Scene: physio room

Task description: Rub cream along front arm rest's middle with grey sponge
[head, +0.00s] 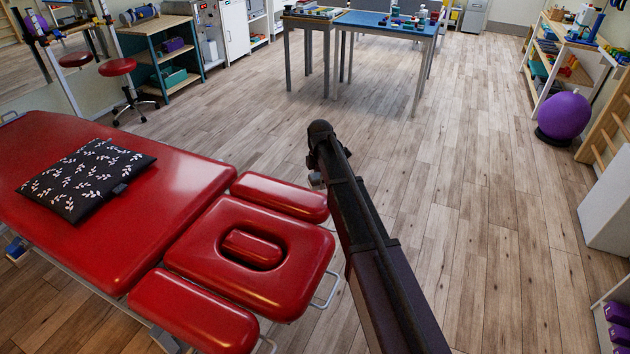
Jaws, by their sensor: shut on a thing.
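A red treatment couch (190,170) lies at the left. Its head section (210,240) has a padded face opening with a red insert (252,247). One red arm rest (280,197) sits on the far side of the head section, and another red arm rest (193,311) on the near side. I see no cream on either pad, only shine. My dark arm rises from the bottom edge, right of the head section, and bends at its top. My gripper is not visible; it seems hidden behind my arm. The grey sponge is not visible either.
A black leaf-patterned cushion (86,178) lies on the couch. A red stool (118,68) stands behind it. A blue-topped table (385,21) stands at the back. A purple ball (567,115) is at the right. The wooden floor between is clear.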

